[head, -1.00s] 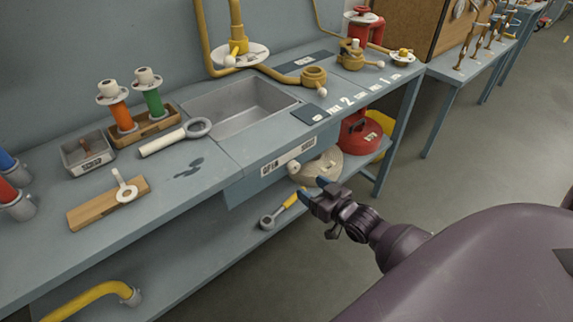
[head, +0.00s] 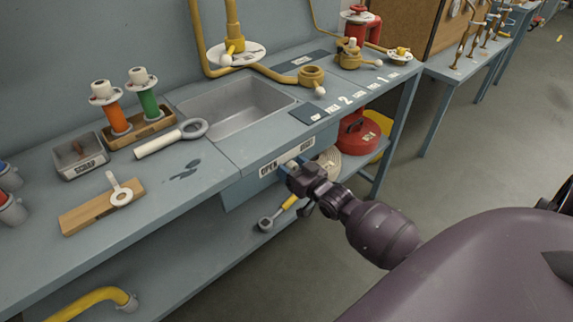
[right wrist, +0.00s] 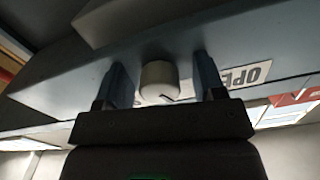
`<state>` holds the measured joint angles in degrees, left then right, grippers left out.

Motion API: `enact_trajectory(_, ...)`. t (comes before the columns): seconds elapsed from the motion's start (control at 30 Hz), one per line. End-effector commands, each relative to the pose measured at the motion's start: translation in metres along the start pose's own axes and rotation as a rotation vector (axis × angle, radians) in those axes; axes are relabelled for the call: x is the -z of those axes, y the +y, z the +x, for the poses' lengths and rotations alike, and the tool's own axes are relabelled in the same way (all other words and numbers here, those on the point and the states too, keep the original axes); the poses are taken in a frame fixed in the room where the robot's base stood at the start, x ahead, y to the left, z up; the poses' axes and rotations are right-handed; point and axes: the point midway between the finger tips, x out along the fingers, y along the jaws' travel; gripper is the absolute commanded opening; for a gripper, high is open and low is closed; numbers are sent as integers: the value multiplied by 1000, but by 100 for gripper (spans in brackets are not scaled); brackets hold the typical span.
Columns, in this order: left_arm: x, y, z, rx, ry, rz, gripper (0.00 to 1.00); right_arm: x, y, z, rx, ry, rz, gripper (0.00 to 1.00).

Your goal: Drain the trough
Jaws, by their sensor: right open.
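The trough (head: 240,105) is a grey rectangular basin sunk in the bench top, and it looks empty in the head view. On the bench front below it is a label strip with OPEN (head: 269,170) at its left. A pale round knob (right wrist: 159,82) sticks out beside this label in the right wrist view. My right gripper (head: 292,167) is at the bench front, and the knob is mostly hidden behind it in the head view. In the right wrist view the open fingers (right wrist: 163,78) stand on either side of the knob, with visible gaps. My left gripper is not in view.
A grey ring with a white handle (head: 170,139) lies left of the trough. Orange and green cylinders stand in a wooden rack (head: 140,134) behind it. A lower shelf holds a yellow-handled tool (head: 276,213) and a red can (head: 357,138).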

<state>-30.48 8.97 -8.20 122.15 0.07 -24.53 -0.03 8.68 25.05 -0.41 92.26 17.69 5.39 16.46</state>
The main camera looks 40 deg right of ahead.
Motion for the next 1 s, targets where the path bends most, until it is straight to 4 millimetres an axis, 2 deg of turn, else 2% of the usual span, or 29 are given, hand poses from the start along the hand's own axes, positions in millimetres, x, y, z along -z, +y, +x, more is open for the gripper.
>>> enact_trajectory(0.2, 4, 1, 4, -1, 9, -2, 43, 0, 0, 13, 0, -1, 0, 63)
enact_trajectory(0.5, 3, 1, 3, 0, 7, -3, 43, 0, 0, 14, 0, 0, -1, 62)
enact_trajectory(0.8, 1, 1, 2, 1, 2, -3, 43, 0, 0, 14, 0, 0, 0, 16)
enact_trajectory(1.0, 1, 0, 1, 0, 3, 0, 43, 1, 0, 14, 0, 0, -10, 14)
